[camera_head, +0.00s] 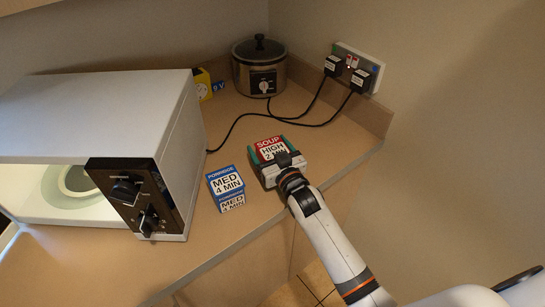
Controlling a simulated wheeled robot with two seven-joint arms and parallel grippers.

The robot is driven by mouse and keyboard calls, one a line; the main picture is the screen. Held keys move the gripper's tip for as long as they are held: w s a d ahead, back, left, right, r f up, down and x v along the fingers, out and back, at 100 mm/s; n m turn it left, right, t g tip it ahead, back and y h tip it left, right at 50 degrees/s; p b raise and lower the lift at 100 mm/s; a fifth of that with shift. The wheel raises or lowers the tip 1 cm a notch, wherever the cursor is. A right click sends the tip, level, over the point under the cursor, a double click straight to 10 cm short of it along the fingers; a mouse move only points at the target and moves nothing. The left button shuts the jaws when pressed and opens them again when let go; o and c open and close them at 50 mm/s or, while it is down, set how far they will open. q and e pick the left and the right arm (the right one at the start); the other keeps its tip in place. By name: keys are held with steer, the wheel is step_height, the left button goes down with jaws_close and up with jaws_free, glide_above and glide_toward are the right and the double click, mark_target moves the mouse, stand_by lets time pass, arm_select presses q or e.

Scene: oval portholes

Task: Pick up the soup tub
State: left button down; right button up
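My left gripper is not in view.
A blue and white porridge box (226,183) stands left of the tub. A white microwave (110,110) with its inside showing fills the left. A slow cooker (259,72) and a yellow item (202,85) stand behind. Black cables run to the wall socket (361,66).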

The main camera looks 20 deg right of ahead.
steer(key=shift+r, duration=0.1)
steer(key=c, duration=1)
